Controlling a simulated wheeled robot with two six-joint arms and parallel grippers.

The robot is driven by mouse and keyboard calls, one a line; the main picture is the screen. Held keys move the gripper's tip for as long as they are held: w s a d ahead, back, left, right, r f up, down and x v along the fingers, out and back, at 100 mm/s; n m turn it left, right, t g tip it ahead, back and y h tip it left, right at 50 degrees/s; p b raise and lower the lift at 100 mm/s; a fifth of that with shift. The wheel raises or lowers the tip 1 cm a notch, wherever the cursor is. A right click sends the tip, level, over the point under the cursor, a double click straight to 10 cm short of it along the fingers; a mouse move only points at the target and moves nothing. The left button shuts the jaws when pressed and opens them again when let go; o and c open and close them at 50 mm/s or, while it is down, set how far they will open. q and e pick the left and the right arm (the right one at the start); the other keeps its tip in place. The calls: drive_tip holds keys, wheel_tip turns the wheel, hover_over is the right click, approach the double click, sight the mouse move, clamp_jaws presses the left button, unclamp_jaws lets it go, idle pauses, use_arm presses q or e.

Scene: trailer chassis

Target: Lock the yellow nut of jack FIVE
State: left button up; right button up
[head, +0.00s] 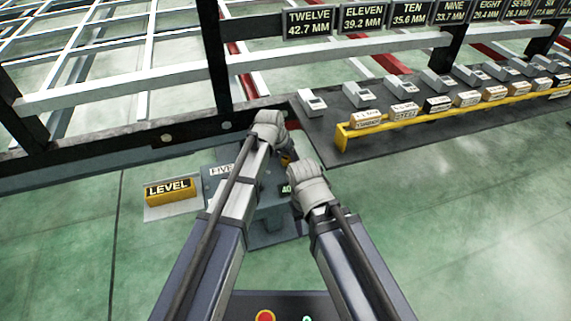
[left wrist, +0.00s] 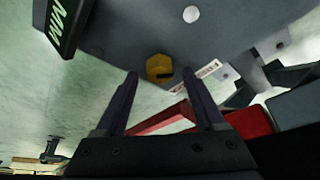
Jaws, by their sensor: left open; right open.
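In the left wrist view, the yellow nut (left wrist: 160,68) sits on a grey-blue jack face (left wrist: 120,45), with a dark slot or tab on it. My left gripper (left wrist: 160,84) is open. Its two fingers point at the nut from either side, and the nut appears just past the fingertips, not gripped. In the head view, the jack body (head: 268,235) stands below the frame rail, largely hidden by my arms. A plate (head: 219,170) beside it seems to read FIVE. My left gripper (head: 268,130) is over the jack. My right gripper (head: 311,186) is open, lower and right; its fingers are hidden.
A yellow LEVEL block (head: 168,189) lies on a pale plate at the left. A yellow-edged rack (head: 345,130) of labelled blocks runs to the right. A dark rail (head: 110,140) with uprights stands behind the jack. Green floor is free at lower right.

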use_arm(q)
drive_tip(key=shift+w+d+f, duration=0.1)
drive_tip(key=shift+w+f, duration=0.1)
drive_tip(key=shift+f, duration=0.45)
drive_tip(key=shift+r, duration=0.1)
clamp_jaws()
